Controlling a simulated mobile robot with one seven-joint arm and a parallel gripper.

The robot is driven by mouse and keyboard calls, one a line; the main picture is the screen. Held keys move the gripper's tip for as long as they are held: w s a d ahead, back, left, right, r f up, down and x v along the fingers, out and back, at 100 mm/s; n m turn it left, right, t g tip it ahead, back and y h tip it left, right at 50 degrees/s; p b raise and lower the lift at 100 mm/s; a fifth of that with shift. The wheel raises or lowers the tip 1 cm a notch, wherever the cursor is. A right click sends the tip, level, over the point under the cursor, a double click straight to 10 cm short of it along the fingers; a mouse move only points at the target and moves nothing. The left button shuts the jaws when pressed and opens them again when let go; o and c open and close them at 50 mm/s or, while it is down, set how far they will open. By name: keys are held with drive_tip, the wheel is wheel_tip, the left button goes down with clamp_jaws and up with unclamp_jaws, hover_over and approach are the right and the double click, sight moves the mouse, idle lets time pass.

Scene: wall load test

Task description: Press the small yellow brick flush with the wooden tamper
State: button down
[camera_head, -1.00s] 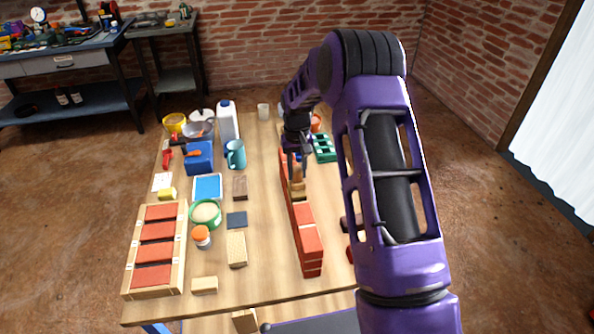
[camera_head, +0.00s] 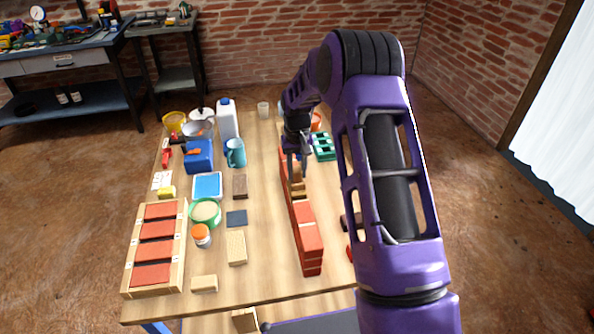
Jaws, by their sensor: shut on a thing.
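My gripper (camera_head: 298,157) is over the far half of the red brick wall, shut on the wooden tamper (camera_head: 296,173). The tamper is upright. A small yellowish brick (camera_head: 299,189) shows in a gap in the wall's top, just below and in front of the tamper. At this size I cannot tell whether the tamper touches it or whether it is flush. The red brick wall (camera_head: 308,238) runs from near to far on the table, and my arm and gripper hide part of its far end.
The table (camera_head: 265,270) has clear wood left of the wall. A wooden tray (camera_head: 128,281) of red bricks, a green-rimmed bowl (camera_head: 206,222), an orange-lidded jar (camera_head: 201,240), a blue mug (camera_head: 235,153) and a white bottle (camera_head: 227,120) stand left. A green crate (camera_head: 323,148) stands right.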

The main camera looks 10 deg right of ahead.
drive_tip(key=shift+f, duration=0.45)
idle(0.6)
drive_tip(key=shift+r, duration=0.2)
idle(1.1)
drive_tip(key=shift+r+p, duration=1.9)
drive_tip(key=shift+r, duration=1.5)
